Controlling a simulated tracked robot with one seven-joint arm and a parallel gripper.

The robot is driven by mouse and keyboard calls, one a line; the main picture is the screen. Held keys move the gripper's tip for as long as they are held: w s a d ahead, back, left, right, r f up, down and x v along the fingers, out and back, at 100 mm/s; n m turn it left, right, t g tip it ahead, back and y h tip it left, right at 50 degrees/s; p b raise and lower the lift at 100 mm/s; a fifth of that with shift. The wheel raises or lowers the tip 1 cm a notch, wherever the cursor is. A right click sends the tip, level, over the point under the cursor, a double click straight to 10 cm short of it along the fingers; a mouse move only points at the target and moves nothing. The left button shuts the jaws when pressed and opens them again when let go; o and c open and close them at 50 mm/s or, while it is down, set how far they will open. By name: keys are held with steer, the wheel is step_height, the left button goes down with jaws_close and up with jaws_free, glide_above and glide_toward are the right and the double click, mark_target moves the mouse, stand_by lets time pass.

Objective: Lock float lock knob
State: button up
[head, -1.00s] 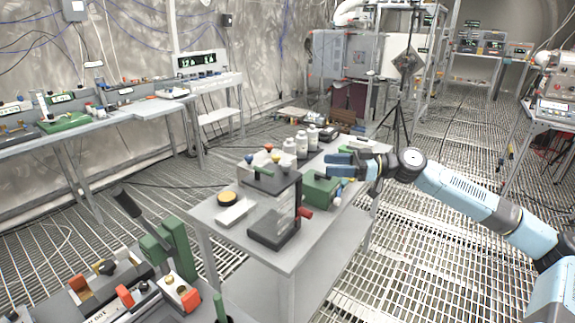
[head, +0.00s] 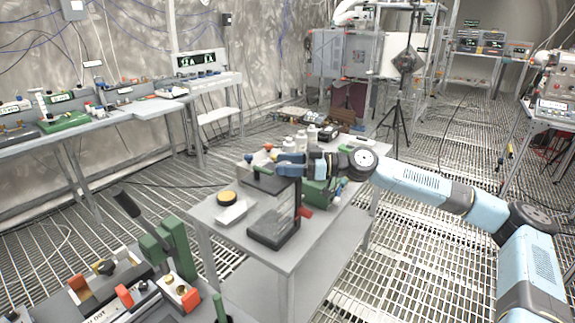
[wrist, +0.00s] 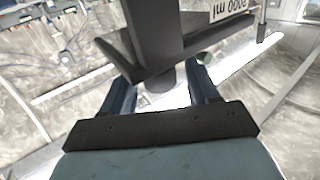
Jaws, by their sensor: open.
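In the wrist view my two blue fingers (wrist: 162,92) stand apart on either side of a short dark cylinder (wrist: 166,78) under a dark plate (wrist: 150,68). I cannot tell whether they touch it or whether it is the float lock knob. A small greenish round piece (wrist: 205,57) shows beside the right finger. A red knob (head: 306,211) sits low on the apparatus's right side.
A white block with a yellow-topped disc (head: 228,198) lies left of the apparatus. A green box (head: 318,192) and white bottles (head: 301,142) stand behind it. A label reading 2000 ml (wrist: 231,8) shows upside down. Another bench with green clamps (head: 175,245) stands at front left.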

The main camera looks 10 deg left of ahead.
steer(key=shift+a, duration=0.1)
steer(key=c, duration=0.9)
steer(key=shift+d, duration=0.2)
steer(key=shift+c, duration=0.2)
steer(key=shift+a, duration=0.1)
